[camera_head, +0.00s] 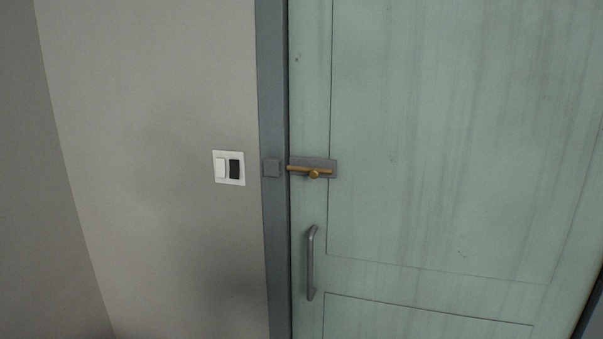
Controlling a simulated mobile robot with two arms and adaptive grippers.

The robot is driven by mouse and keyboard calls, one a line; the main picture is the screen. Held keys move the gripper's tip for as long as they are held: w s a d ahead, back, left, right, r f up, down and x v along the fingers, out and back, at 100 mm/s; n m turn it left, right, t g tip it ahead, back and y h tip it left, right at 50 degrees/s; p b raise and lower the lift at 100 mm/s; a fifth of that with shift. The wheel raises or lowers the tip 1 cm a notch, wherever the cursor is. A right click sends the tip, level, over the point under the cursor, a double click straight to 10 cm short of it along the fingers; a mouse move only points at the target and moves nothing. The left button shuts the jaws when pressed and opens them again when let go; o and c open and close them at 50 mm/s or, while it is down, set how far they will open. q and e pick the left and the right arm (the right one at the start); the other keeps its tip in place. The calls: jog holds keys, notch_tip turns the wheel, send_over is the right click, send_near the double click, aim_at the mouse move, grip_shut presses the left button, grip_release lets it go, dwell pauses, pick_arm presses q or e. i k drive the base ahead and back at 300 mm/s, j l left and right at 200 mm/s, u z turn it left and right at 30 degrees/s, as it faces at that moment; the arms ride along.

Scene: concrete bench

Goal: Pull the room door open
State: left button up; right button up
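The room door (440,150) is pale green with streaks and fills the right half of the head view. It looks shut against the grey-blue frame (273,80) on its left. A grey bar handle (311,265) stands upright on the door's lower left part. Above it, a brass bolt (309,170) lies level on a grey plate (325,163) at the door's left edge. Neither gripper shows in this view.
A white switch plate (228,154) with one white and one black rocker is on the grey wall (150,120) left of the frame. The wall meets a darker wall (35,200) at the far left. No loose object shows before the door.

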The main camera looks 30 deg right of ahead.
aim_at(462, 141)
jog(key=z, duration=1.9)
